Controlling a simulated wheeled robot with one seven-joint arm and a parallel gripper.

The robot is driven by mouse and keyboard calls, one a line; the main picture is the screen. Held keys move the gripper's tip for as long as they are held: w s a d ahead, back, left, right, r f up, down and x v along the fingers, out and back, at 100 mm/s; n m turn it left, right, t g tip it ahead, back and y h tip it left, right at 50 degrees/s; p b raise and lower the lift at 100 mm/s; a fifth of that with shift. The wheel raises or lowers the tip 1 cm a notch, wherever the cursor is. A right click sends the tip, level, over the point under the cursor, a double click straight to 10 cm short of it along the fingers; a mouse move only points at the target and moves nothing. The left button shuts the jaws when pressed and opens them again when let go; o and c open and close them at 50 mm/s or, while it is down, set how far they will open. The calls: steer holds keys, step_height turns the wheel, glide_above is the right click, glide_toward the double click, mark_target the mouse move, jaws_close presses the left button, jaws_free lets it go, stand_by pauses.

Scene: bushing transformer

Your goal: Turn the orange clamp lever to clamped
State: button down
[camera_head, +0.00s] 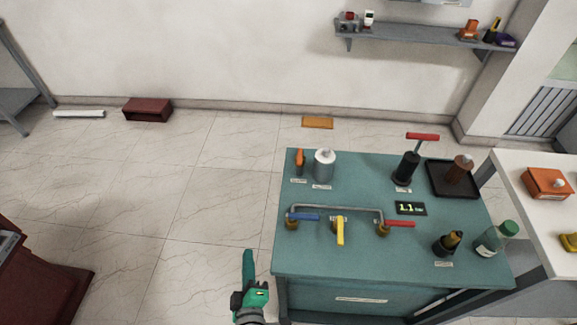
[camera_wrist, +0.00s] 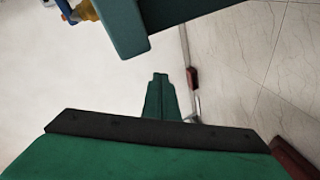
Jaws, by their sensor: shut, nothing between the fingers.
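The orange clamp lever (camera_head: 299,160) stands upright at the back left corner of the teal workbench (camera_head: 300,254), with a small label in front of it. It is left of a grey-white cylinder (camera_head: 324,164). The lever is not visible in the wrist view.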

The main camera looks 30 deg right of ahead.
mark_target(300, 158)
steer(key=w+d+r+g+h, duration=0.2)
steer(key=w+d+r+h, duration=0.8)
steer(key=r, duration=0.4)
steer(key=w+d+y, duration=0.1)
steer(key=w+d, duration=0.4)
steer(key=d, duration=0.5)
steer(key=shift+f, duration=0.15)
steer(key=shift+w, duration=0.15)
steer(key=shift+s+d+y, duration=0.15)
steer(key=shift+s+y, duration=0.15)
steer(key=shift+s, duration=0.15)
